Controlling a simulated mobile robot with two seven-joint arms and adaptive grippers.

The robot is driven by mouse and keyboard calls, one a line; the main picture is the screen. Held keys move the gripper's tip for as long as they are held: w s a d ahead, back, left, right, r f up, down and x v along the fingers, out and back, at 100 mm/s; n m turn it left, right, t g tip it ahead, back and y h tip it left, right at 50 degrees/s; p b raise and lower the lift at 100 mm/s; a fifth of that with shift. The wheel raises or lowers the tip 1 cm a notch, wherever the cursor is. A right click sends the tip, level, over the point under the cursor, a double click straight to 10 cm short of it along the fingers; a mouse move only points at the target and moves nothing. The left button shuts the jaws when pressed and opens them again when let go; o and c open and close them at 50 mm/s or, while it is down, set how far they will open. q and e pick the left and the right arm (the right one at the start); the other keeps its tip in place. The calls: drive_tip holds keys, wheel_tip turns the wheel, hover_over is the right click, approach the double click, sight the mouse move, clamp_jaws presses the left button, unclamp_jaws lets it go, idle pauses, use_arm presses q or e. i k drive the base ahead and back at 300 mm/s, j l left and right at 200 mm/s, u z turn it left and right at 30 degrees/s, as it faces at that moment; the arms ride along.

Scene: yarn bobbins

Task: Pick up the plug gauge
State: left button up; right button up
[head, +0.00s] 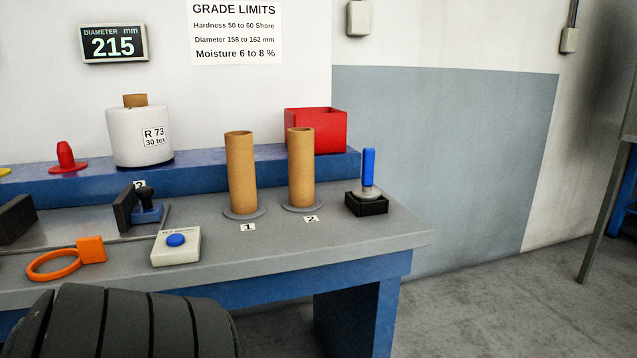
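What looks like the plug gauge (369,168) stands upright at the right end of the workbench in the head view. It has a blue handle above a light grey metal part. Its lower end is hidden in a black square block (366,204). Neither of my grippers is in view, and nothing touches the gauge.
Two brown tubes (241,172) (301,168) stand left of the gauge on the grey bench (330,235). A red bin (316,130) is behind on a blue shelf (210,180). A white button box (176,247) and an orange ring tool (53,265) lie left.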

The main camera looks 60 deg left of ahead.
sight(364, 193)
drive_tip(key=j+u, duration=0.2)
drive_tip(key=u, duration=1.4)
